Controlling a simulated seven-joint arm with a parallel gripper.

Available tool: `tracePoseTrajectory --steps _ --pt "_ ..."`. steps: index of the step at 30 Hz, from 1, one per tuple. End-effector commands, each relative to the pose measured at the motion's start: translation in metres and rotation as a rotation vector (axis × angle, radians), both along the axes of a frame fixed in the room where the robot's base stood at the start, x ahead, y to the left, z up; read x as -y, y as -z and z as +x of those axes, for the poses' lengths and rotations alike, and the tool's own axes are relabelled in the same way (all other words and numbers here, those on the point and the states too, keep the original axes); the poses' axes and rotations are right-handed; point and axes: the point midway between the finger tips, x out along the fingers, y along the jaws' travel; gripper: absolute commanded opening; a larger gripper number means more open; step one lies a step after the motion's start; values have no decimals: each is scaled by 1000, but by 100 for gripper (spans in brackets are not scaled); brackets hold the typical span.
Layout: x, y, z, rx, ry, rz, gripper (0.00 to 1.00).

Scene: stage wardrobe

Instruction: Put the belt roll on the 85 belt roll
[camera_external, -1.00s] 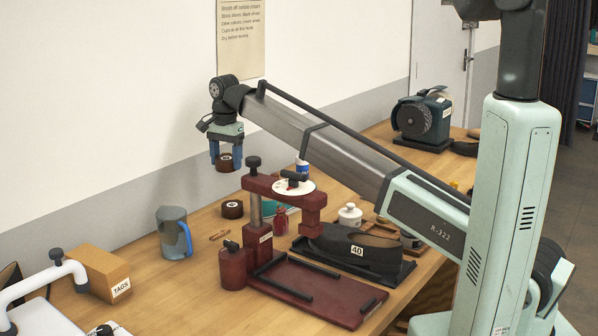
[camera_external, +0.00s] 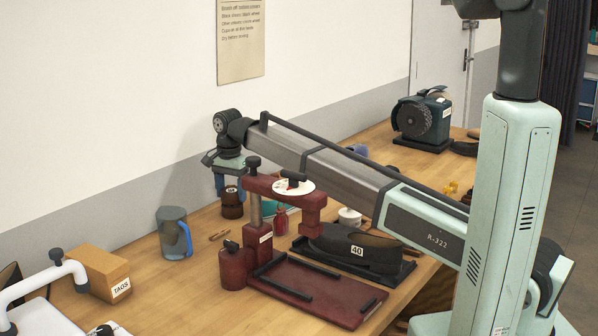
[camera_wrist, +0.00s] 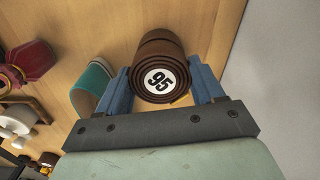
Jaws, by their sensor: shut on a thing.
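My gripper (camera_external: 230,187) is shut on a dark brown belt roll (camera_external: 232,195), low over the bench behind the red press. In the wrist view this roll, with a white 95 label (camera_wrist: 160,80), sits between the blue fingers. A second dark belt roll (camera_external: 232,211) stands on the bench directly under the held one. The two look stacked and in line, with no clear gap; I cannot tell whether the weight rests on the lower roll. The lower roll's label is not readable, and it is mostly hidden in the wrist view.
The red press (camera_external: 253,215) stands close at the right of the rolls. The wall is close behind.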

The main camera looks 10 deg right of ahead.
Motion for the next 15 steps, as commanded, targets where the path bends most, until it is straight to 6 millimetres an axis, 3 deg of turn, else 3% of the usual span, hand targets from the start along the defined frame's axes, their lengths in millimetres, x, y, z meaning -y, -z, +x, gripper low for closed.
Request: tracePoseTrajectory --steps 3,14,15 --pt "0 9 0 1 0 1 34" --pt "0 11 0 1 0 1 34" --pt "0 12 0 1 0 1 69"
